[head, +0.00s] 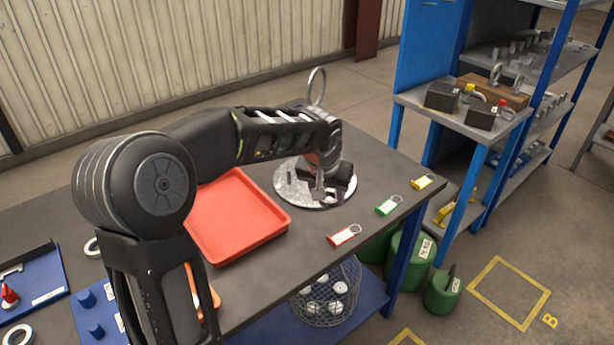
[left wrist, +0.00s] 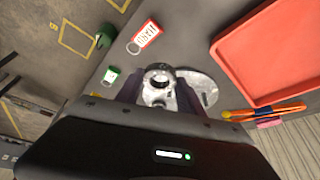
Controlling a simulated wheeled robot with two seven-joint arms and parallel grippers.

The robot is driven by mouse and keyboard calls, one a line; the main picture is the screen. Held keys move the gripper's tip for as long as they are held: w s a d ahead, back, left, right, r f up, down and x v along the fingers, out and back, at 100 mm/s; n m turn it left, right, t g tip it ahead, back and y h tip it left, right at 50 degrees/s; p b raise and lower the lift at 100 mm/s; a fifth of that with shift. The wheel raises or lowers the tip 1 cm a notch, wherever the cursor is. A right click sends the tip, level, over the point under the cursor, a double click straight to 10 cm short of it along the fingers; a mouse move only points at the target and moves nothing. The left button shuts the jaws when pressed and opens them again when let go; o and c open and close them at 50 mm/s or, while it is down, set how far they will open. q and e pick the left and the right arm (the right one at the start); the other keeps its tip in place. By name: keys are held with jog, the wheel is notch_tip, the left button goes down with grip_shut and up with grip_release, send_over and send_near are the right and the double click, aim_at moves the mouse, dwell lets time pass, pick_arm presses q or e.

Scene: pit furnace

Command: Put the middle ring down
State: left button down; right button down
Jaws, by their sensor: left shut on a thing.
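My left gripper (head: 328,184) reaches over the round silver plate (head: 290,185) near the table's far edge. In the left wrist view the gripper (left wrist: 158,92) is shut on a grey metal piece with a round hole, which looks like the ring (left wrist: 158,76). In the head view the fingers and arm hide most of this piece. The plate (left wrist: 206,84) shows behind it in the wrist view. I cannot tell whether the held piece touches the plate. Another upright metal ring (head: 317,86) shows beyond my forearm; its base is hidden. My right gripper is not in view.
A red tray (head: 236,218) lies left of the plate. Red (head: 344,236), green (head: 388,205) and yellow (head: 423,182) tags with rings lie along the right edge. A blue shelf (head: 460,122) stands beyond the table.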

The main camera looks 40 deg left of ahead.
pick_arm(q)
jog(key=s+d+f+m+b, duration=0.1)
jog(key=d+f+b, duration=0.1)
jog(key=d+f, duration=0.4)
jog(key=s+d+f+m+h+b, duration=0.1)
jog(key=d+f+b, duration=0.2)
jog(key=d+f, duration=0.4)
jog(key=shift+s+d+m, duration=0.15)
jog(key=shift+d+m, duration=0.25)
jog(key=shift+d, duration=0.75)
